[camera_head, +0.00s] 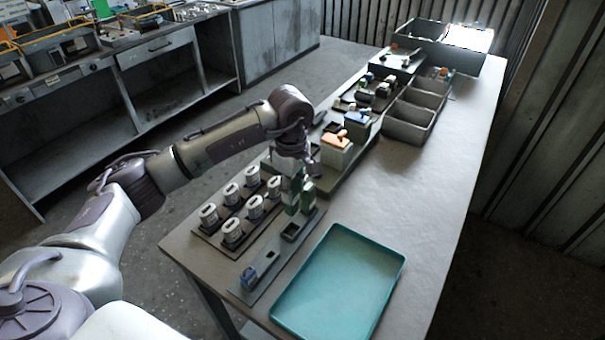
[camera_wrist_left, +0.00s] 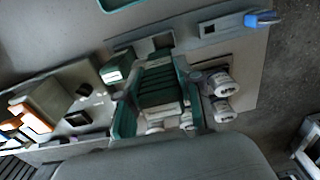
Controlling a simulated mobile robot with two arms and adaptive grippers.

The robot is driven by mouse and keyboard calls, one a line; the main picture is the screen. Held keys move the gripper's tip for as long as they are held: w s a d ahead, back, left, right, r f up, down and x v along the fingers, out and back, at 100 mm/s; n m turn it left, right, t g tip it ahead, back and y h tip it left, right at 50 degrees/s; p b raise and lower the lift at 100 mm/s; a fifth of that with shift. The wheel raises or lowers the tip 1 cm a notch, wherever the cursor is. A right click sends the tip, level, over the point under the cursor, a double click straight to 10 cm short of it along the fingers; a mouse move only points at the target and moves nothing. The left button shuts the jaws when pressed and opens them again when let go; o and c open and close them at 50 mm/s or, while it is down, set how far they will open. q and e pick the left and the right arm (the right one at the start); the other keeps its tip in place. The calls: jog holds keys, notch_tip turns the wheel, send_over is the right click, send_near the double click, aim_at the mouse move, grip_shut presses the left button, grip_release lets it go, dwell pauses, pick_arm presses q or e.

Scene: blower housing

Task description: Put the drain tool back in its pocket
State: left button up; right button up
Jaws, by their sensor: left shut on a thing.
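My left gripper (camera_head: 293,200) points down over the near table, above the far part of a grey pocket strip (camera_head: 262,274). In the left wrist view, my left gripper (camera_wrist_left: 155,115) is shut on a dark green ribbed thing (camera_wrist_left: 155,84), apparently the drain tool. The fingers hide part of it, and its lower end is not clear. An open pocket (camera_head: 290,232) of the strip lies just in front of the gripper. A green block with a pale top (camera_wrist_left: 117,69) stands beside the held tool. A blue tool (camera_head: 249,278) sits at the strip's near end. My right gripper is out of view.
Several white-capped canisters (camera_head: 232,231) stand in a rack left of the strip. A teal tray (camera_head: 338,285) lies empty at the right. An orange-topped box (camera_head: 337,145) and grey bins (camera_head: 410,122) stand farther back. The table's right side is clear.

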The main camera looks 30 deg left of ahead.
aim_at(293, 215)
pick_arm(q)
jog(key=shift+s+f, duration=0.2)
jog(key=shift+s, duration=0.35)
jog(key=shift+f+b, duration=0.65)
jog(key=shift+f, duration=0.1)
notch_tip(293, 215, down, 4)
jog(key=shift+w+r+b, duration=0.15)
jog(key=shift+r+b, duration=0.1)
jog(key=shift+b, duration=0.6)
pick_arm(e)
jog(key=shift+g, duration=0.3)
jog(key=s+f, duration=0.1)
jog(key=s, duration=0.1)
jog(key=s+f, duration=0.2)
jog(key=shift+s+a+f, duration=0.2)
pick_arm(q)
jog(key=shift+f, duration=0.1)
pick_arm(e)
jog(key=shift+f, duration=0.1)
pick_arm(q)
jog(key=shift+b, duration=0.3)
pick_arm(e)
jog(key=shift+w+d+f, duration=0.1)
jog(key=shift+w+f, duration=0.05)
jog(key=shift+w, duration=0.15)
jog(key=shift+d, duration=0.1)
